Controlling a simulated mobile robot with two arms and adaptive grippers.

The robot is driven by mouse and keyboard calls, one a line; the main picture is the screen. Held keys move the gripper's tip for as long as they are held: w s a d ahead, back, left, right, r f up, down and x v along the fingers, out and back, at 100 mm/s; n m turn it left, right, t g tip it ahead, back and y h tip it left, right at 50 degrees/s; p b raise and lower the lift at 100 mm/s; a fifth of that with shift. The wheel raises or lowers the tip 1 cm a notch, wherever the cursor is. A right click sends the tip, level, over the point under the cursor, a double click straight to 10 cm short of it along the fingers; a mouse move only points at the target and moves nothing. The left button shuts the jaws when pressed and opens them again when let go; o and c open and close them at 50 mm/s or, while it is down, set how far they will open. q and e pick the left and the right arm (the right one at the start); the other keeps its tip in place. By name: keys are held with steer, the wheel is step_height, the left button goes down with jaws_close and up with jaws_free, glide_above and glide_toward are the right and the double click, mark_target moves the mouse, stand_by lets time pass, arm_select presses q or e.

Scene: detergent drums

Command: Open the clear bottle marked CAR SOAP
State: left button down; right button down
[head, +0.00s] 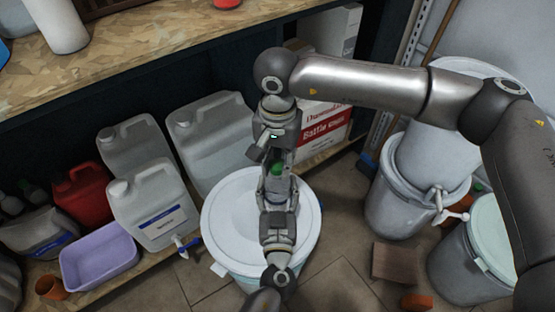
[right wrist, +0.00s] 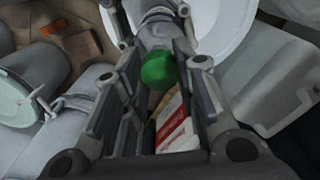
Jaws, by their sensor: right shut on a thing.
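A small bottle (head: 275,185) with a green cap (head: 277,170) is above the white drum lid, mostly hidden between my two grippers. Its marking cannot be read. My left gripper (head: 276,192) comes up from the bottom of the head view, with its fingers closed around the bottle body. My right gripper (head: 276,160) reaches in from the far side, shut on the cap. In the right wrist view the green cap (right wrist: 158,70) shows as a round green shape between the right fingertips, with the left gripper (right wrist: 160,18) beyond it.
A large white-lidded drum (head: 225,215) stands under the grippers. Grey jerrycans (head: 160,205), a lilac basin (head: 98,262) and a red can (head: 85,190) are at left. Grey drums (head: 405,205) stand at right. A wooden worktop (head: 150,45) runs along the back. A brick (head: 394,262) lies on the floor.

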mark_target(278, 164)
steer(key=n, duration=0.6)
steer(key=shift+r, duration=0.15)
stand_by(0.4)
steer(key=shift+r, duration=1)
steer(key=shift+r, duration=2.05)
arm_select(q)
steer(key=shift+c, duration=2.1)
jaws_free()
steer(key=shift+s, duration=0.15)
